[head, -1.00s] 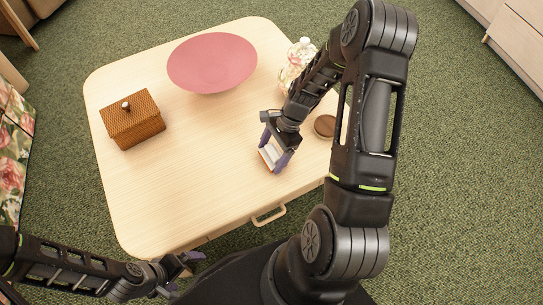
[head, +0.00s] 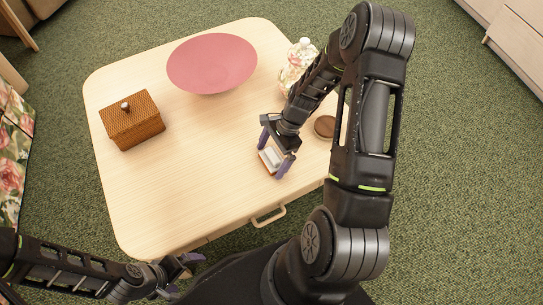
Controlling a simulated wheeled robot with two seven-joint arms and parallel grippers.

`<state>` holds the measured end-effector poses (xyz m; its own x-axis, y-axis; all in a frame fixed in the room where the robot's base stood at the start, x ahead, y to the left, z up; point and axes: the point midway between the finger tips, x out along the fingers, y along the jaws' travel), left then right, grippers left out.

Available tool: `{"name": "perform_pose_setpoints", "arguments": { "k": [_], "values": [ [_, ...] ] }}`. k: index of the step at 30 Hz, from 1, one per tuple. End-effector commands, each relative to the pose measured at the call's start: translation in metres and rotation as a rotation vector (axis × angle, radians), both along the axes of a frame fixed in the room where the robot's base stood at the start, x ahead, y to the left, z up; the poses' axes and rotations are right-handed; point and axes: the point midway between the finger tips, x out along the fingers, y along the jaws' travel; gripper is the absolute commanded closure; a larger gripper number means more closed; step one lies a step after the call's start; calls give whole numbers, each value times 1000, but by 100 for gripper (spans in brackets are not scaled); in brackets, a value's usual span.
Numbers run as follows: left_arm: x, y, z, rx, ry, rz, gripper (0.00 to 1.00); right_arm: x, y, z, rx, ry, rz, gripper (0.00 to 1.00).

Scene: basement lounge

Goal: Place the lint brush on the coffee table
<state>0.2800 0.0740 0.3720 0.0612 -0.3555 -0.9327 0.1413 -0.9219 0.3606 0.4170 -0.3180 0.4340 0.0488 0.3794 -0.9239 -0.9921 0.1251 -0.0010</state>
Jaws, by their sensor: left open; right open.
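The lint brush (head: 269,160), a small white and orange-brown piece, lies on the light wooden coffee table (head: 205,165) near its right front part. My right gripper (head: 272,162) reaches down over the brush with its purple fingers open, one on each side of it. The gripper hides part of the brush, and I cannot tell whether a finger touches it. My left gripper (head: 183,273) is open and empty, low in the view in front of the table's front edge.
A wicker box (head: 132,122) stands at the table's left. A pink bowl (head: 212,62) is at the back, with a glass jar (head: 296,62) to its right. A round brown disc (head: 325,126) lies by the right edge. The table's middle is clear.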

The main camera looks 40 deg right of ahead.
Motion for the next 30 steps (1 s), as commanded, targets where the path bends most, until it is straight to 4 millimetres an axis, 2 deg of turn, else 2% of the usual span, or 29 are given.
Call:
{"name": "perform_pose_setpoints", "arguments": {
  "k": [5, 19, 24, 30],
  "values": [
    [0, 0, 6, 0, 0, 0, 0, 0, -6, 16, -1, -2, -1, 0],
    [0, 0, 28, 0, -1, -2, 0, -5, -40, 99, -1, -2, -1, 0],
    [0, 0, 30, 0, -1, -3, 0, -6, -45, 111, 0, -1, 0, 0],
    [0, 0, 30, 0, -1, -3, 0, -6, -46, 112, 0, 0, 0, 0]
  ]
}}
